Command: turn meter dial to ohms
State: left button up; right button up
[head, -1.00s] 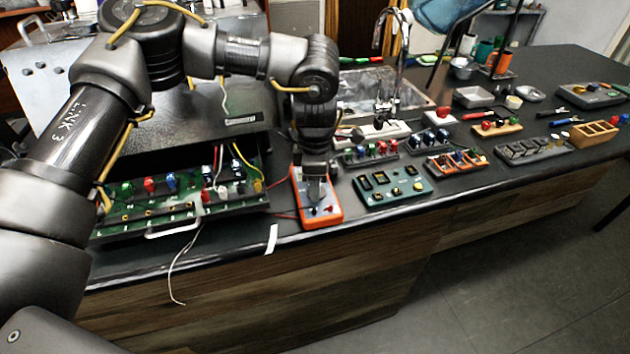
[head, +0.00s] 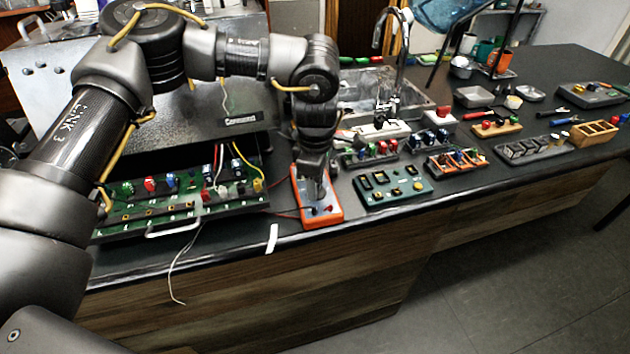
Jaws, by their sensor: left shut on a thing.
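The orange-edged meter (head: 335,213) lies on the dark counter near its front edge, in the middle of the head view. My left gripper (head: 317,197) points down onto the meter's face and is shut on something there. It covers the dial, so the dial's setting is hidden. A red jack or plug shows on the meter's lower part, and a red lead runs off to its left. My right gripper is not in view.
The opened brewer (head: 230,130) with its circuit tray (head: 150,212) stands to the left. A green board (head: 393,187) lies close to the meter's right. Racks of parts and a sink (head: 365,92) are behind.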

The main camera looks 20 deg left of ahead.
pick_arm(q)
jog(key=o, duration=1)
jog(key=shift+r, duration=0.5)
notch_tip(320, 180, up, 10)
jog(key=shift+f+b, duration=0.1)
jog(key=shift+b, duration=0.65)
